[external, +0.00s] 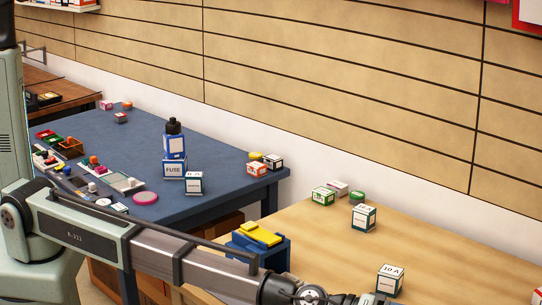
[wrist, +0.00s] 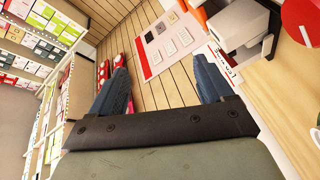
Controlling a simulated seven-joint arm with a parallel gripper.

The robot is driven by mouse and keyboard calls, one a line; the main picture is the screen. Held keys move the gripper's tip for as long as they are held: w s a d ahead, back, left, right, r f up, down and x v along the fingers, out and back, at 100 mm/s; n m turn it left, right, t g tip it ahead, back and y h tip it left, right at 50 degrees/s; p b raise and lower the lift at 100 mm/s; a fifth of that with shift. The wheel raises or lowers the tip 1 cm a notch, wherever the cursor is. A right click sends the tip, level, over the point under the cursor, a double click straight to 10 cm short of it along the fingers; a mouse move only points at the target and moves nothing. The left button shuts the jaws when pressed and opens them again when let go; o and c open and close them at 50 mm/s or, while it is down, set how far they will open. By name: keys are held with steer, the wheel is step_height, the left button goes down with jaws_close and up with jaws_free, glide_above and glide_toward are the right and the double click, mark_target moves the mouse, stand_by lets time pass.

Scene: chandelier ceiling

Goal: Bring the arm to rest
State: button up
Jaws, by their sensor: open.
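My gripper (wrist: 161,76) shows in the wrist view with its two dark blue fingers spread wide apart. Nothing is held between them; a slatted wooden wall (wrist: 145,95) and a poster show beyond. In the external view my arm (external: 160,250) stretches low across the picture from the left. Its wrist end reaches the bottom edge in front of the light wooden table (external: 440,262), and the fingers are cut off there.
A box marked 10 A (external: 389,280) stands near my wrist end. Another small box (external: 363,218) stands farther back. A blue bin with a yellow top (external: 258,240) sits behind my forearm. The blue table (external: 230,160) holds a bottle (external: 174,140) and several small items.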

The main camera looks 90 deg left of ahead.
steer(key=s+d+f+m+h, duration=0.1)
steer(key=s+d+f+m, duration=0.3)
steer(key=s+d, duration=0.85)
steer(key=s+a+f+m+g+y, duration=0.1)
steer(key=s+a+f+g, duration=0.3)
steer(key=a+f, duration=0.6)
steer(key=s+a+f+m+g+y, duration=0.1)
steer(key=s+a+f+m+g, duration=0.35)
steer(key=f, duration=1.05)
steer(key=s+a+f+n+g+y, duration=0.1)
steer(key=s+a+f+n, duration=0.1)
steer(key=s+a+f, duration=0.65)
steer(key=s+a+f+g+y, duration=0.2)
steer(key=s+a+f+g, duration=0.2)
steer(key=s+a+f, duration=0.55)
steer(key=s+a+f+g, duration=0.1)
steer(key=s+a+g, duration=0.2)
steer(key=s, duration=0.6)
steer(key=s+a+f+g+y, duration=0.1)
steer(key=s+a+f+g, duration=0.1)
steer(key=s+a, duration=0.6)
steer(key=s+a+f+g+y, duration=0.1)
steer(key=s+a+g, duration=0.3)
steer(key=s, duration=0.8)
steer(key=shift+a+f+m, duration=0.3)
steer(key=shift+a+m, duration=0.05)
steer(key=shift+a, duration=0.75)
